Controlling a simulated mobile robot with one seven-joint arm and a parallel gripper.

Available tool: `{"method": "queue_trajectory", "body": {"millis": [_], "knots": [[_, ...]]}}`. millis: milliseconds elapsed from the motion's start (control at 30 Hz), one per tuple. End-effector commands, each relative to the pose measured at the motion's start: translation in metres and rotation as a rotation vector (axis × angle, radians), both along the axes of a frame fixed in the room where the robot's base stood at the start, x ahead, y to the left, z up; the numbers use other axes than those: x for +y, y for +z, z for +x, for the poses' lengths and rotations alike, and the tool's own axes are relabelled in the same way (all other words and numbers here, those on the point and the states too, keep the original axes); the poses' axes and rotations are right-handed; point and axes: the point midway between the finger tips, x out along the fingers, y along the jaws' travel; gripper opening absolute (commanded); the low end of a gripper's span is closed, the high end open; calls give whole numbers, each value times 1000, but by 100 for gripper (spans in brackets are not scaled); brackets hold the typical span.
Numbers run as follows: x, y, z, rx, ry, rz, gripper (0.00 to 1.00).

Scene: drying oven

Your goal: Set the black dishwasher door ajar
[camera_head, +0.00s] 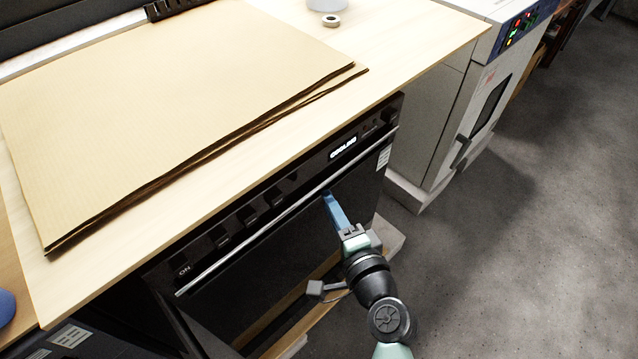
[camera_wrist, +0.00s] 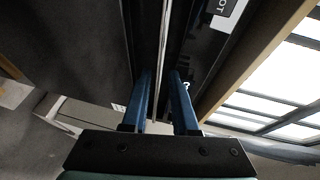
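The black dishwasher door (camera_head: 290,262) is the dark front panel under the wooden worktop in the head view. It looks shut, standing upright below the control panel. A thin silver handle bar (camera_head: 265,232) runs along its top edge. My gripper (camera_head: 330,198) is at the right part of this bar, with its blue fingers pointing at it. In the wrist view, my gripper (camera_wrist: 160,82) is open, with one blue finger on each side of the silver bar (camera_wrist: 163,40). Dark gaps show between fingers and bar. The far fingertip is hidden in the head view.
The worktop (camera_head: 420,55) overhangs the front, with flat brown cardboard sheets (camera_head: 170,90) on it. A white oven cabinet (camera_head: 440,110) stands to the right. A wooden base (camera_head: 388,240) lies below the door. The grey floor (camera_head: 540,240) at right is clear.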

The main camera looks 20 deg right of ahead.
Motion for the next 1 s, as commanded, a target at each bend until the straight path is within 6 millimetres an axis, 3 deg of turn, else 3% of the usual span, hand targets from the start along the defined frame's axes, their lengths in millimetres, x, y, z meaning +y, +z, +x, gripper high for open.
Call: {"method": "queue_trajectory", "body": {"millis": [100, 300, 767, 900, 1000], "knots": [[-1, -4, 24, -3, 0, -1, 27], [-2, -9, 52, -1, 1, -2, 27], [-3, -11, 63, 0, 1, -3, 27], [-3, -11, 63, 0, 1, -3, 4], [-3, -11, 63, 0, 1, -3, 0]]}}
